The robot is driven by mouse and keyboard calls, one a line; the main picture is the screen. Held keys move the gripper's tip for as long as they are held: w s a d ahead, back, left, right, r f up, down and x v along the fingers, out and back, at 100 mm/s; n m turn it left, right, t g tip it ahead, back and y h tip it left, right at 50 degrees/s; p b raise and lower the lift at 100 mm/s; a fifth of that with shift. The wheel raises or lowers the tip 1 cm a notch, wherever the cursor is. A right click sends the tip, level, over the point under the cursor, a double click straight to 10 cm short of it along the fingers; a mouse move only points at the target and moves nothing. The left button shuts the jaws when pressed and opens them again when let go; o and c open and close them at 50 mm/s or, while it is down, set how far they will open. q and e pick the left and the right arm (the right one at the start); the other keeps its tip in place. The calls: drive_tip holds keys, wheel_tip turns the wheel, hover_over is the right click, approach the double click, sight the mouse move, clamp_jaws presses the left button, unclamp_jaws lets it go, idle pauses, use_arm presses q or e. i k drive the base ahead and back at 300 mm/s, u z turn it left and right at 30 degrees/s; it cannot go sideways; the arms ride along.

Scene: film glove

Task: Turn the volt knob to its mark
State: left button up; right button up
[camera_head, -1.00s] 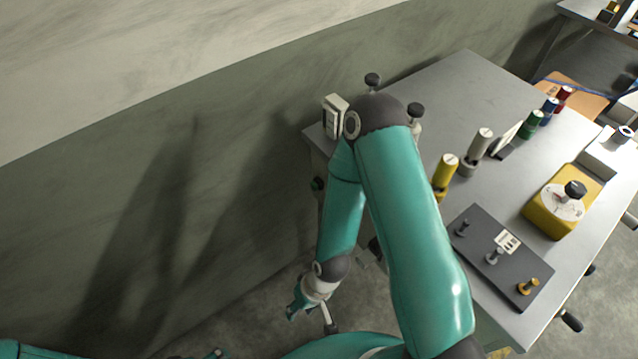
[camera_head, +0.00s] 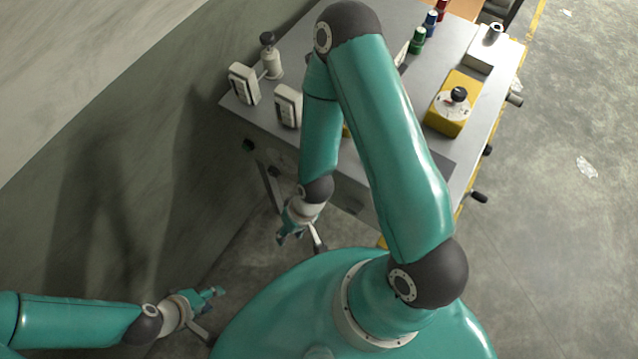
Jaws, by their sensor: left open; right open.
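A yellow box (camera_head: 441,121) stands on the grey table (camera_head: 397,22) toward its right side. On its top are a white dial (camera_head: 447,106) and a black knob (camera_head: 459,94). I cannot read the marks, nor tell for certain that this is the volt knob. My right gripper (camera_head: 300,238) is open and empty, hanging low over the floor in front of the table, well away from the knob. My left gripper (camera_head: 211,309) is open and empty at the lower left, further from the table.
Two white boxes (camera_head: 244,83) and a light post with a black knob (camera_head: 271,58) stand at the table's left end. Green (camera_head: 417,41) and blue bottles stand at the back. My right arm hides much of the table. Dark handles (camera_head: 479,197) stick out along the right edge.

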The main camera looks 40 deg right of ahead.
sight(274, 170)
drive_tip(key=z, duration=0.15)
drive_tip(key=k, duration=1.35)
drive_tip(key=u, duration=0.55)
drive_tip(key=i, duration=1)
